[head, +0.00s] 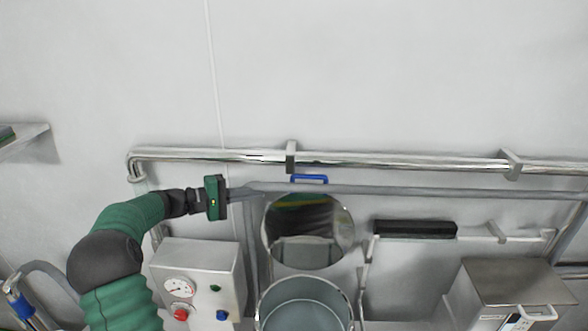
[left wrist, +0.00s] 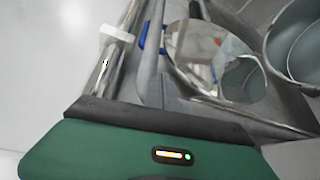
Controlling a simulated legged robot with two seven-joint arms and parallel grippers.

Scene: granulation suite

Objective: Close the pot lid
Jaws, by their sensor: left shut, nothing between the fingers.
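The pot (head: 304,312) is a round metal vessel at the bottom centre of the head view, with its mouth open. Its lid (head: 305,232) is a shiny, mirror-like disc standing raised behind the pot. A blue handle (head: 309,178) sits at the lid's top edge. In the left wrist view the lid (left wrist: 215,62) is near the upper middle, the blue handle (left wrist: 143,36) to its left and the pot (left wrist: 296,45) to its right. My left gripper (head: 240,193) is shut and empty, left of the lid and apart from the handle. My right gripper is not in view.
Metal pipes (head: 400,162) run along the wall behind the lid. A control box (head: 205,262) with gauge and buttons stands left of the pot, below my left gripper. A dark bar (head: 415,229) and a metal box (head: 520,282) are at the right. The wall above is bare.

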